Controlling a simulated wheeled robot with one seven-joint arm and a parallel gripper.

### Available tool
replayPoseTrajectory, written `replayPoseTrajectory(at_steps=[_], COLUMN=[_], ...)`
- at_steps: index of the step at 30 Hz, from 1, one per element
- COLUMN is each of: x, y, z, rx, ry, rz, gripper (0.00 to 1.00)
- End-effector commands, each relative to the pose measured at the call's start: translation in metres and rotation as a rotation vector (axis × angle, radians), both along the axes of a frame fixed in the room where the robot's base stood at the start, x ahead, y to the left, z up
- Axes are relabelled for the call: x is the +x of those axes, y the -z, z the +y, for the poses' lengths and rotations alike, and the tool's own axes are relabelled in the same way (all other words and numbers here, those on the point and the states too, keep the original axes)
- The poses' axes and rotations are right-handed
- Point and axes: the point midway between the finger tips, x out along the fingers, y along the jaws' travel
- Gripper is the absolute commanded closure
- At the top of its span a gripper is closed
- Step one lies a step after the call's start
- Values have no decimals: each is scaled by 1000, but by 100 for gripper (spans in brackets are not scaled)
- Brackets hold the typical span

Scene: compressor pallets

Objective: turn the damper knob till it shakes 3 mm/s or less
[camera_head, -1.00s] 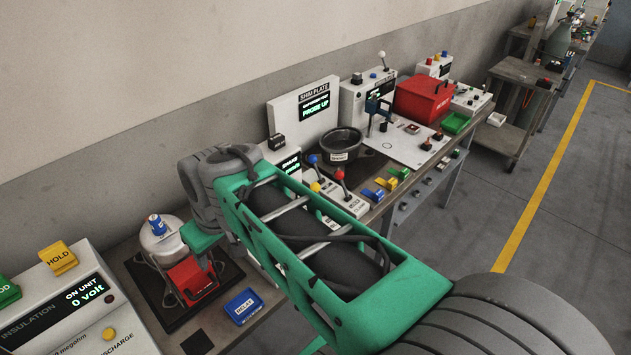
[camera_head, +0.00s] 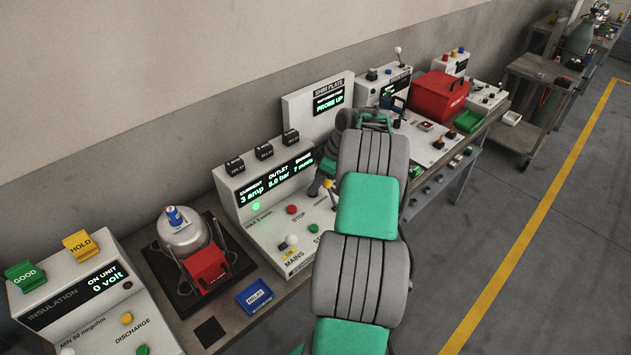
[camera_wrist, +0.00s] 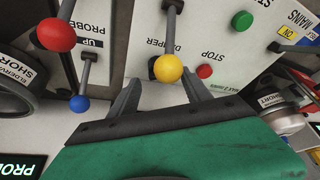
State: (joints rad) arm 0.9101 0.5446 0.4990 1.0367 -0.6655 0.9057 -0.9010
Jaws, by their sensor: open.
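The damper knob, a yellow ball on a metal stem (camera_wrist: 168,68), stands beside the printed word DAMPER in the wrist view. My gripper (camera_wrist: 162,82) is open, its two dark fingers on either side of the ball's lower part; I cannot tell if they touch it. In the head view my arm covers most of this spot. The compressor console's display (camera_head: 275,178) reads 3 amp, 8.0 bar and what looks like 7 mm/s. A green lamp (camera_head: 255,206) on it is lit.
A red ball lever (camera_wrist: 57,34) and a blue ball lever (camera_wrist: 79,103) stand left of my gripper. A red stop button (camera_wrist: 205,71) and a green button (camera_wrist: 242,21) are on the right. The shim plate unit (camera_head: 322,103) stands behind.

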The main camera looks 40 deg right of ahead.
Motion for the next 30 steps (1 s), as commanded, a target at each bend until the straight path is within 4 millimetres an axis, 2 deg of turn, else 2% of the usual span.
replayPoseTrajectory(at_steps=[4,11,30], x=[5,5,5], y=[12,14,13], z=[3,3,3], rx=[-1,-2,-2], ry=[-1,1,1], rz=[1,-1,0], gripper=[44,44,95])
